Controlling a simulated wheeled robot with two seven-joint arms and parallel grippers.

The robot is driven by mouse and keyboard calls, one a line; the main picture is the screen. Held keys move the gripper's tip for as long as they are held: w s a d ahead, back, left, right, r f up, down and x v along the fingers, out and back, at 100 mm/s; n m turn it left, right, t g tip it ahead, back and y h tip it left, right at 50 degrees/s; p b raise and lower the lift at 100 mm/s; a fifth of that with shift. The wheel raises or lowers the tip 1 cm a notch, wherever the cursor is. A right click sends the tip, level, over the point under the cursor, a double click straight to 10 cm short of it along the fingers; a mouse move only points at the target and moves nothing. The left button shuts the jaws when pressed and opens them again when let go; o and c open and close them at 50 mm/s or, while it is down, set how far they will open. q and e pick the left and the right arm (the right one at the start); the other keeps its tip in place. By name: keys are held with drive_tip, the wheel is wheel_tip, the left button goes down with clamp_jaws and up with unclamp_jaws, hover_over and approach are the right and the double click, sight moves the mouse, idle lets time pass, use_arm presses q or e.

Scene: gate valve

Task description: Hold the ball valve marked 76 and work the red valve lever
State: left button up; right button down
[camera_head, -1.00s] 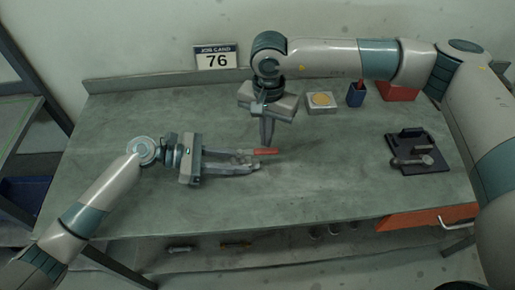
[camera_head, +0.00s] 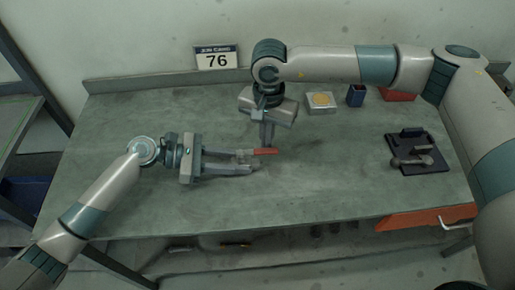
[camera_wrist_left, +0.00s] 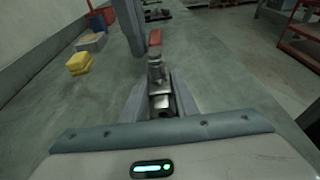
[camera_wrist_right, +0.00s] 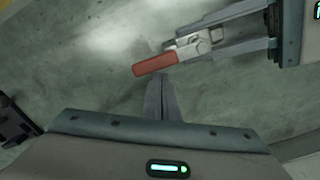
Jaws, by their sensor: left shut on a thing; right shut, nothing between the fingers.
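My left gripper (camera_head: 249,162) is shut on the ball valve, whose metal body shows between the fingers in the left wrist view (camera_wrist_left: 158,76) and right wrist view (camera_wrist_right: 200,42). The red lever (camera_head: 265,151) sticks out to the right of the valve; it also shows in the left wrist view (camera_wrist_left: 156,38) and right wrist view (camera_wrist_right: 155,64). My right gripper (camera_wrist_right: 160,82) is shut and empty, pointing down, with its tips close beside the lever. I cannot tell whether they touch it. No number on the valve is legible.
A job card reading 76 (camera_head: 216,58) stands at the back edge. A box with a yellow top (camera_head: 320,101), a blue cup (camera_head: 356,95) and a red bin (camera_head: 397,93) stand at the back right. A dark fixture (camera_head: 418,153) sits at the right. The table's front middle is clear.

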drive_tip(key=shift+s+d, duration=0.1)
drive_tip(key=shift+s, duration=0.15)
drive_tip(key=shift+s+d, duration=0.1)
drive_tip(key=shift+s, duration=0.2)
